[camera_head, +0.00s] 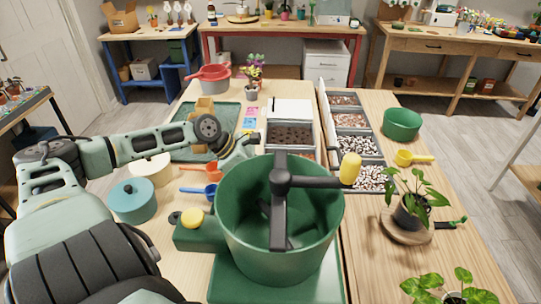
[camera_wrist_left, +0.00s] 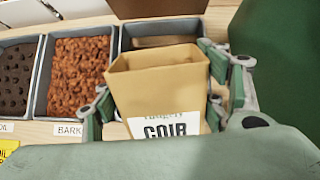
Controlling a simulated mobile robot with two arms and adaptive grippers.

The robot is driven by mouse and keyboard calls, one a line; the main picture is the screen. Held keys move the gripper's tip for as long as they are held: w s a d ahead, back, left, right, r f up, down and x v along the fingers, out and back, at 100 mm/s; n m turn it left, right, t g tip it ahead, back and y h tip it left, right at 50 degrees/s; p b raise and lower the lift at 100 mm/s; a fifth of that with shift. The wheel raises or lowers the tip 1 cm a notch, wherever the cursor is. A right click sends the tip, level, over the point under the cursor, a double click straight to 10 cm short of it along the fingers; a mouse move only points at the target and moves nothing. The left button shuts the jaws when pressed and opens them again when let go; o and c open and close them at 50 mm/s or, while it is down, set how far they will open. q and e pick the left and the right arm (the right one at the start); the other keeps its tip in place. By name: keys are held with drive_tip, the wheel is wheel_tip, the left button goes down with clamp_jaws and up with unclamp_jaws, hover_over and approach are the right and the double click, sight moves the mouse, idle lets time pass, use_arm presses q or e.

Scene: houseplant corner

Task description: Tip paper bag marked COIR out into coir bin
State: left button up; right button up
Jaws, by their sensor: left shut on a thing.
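The tan paper bag marked COIR (camera_wrist_left: 160,92) is between the fingers of my left gripper (camera_wrist_left: 158,92) in the left wrist view. The gripper is shut on its sides. The bag's mouth is open at the top and its inside is mostly hidden. Just beyond it is a grey bin (camera_wrist_left: 128,43), partly covered by the bag; its label is hidden, but it stands beside the bark bin. In the head view my left gripper (camera_head: 238,148) is behind the green mixer, and I cannot make out the bag there. My right gripper is not in view.
The bark bin (camera_wrist_left: 78,65) and a dark soil bin (camera_wrist_left: 15,78) stand left of the grey bin. The green mixer (camera_head: 285,235) with its crank fills the front. Trays of stones (camera_head: 355,145) run along the right. Orange (camera_head: 214,170) and blue scoops (camera_head: 207,192) lie near my left arm.

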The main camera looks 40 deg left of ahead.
use_arm(q)
drive_tip(key=r+t+h+p, duration=0.1)
drive_tip(key=p, duration=0.2)
drive_tip(key=shift+t+h, duration=0.3)
drive_tip(key=shift+t, duration=0.2)
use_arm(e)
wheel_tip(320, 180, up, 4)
use_arm(q)
drive_tip(key=shift+f+h, duration=0.1)
drive_tip(key=shift+h, duration=0.2)
drive_tip(key=shift+w+d+t+h+b, duration=0.1)
drive_tip(key=shift+t+h+b, duration=0.3)
drive_tip(key=shift+t, duration=0.3)
drive_tip(key=t+h+b, duration=0.1)
drive_tip(key=b, duration=0.2)
drive_tip(key=t+h+b, duration=0.1)
drive_tip(key=shift+w+d+f+t+h+b, duration=0.1)
drive_tip(key=shift+w+d+t+h+b, duration=0.2)
drive_tip(key=shift+b, duration=0.1)
drive_tip(key=shift+r+t+h+b, duration=0.2)
drive_tip(key=shift+t+h+b, duration=0.2)
drive_tip(key=shift+b, duration=0.2)
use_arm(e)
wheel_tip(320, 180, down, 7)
use_arm(q)
drive_tip(key=shift+w+r, duration=0.1)
drive_tip(key=shift+r, duration=0.05)
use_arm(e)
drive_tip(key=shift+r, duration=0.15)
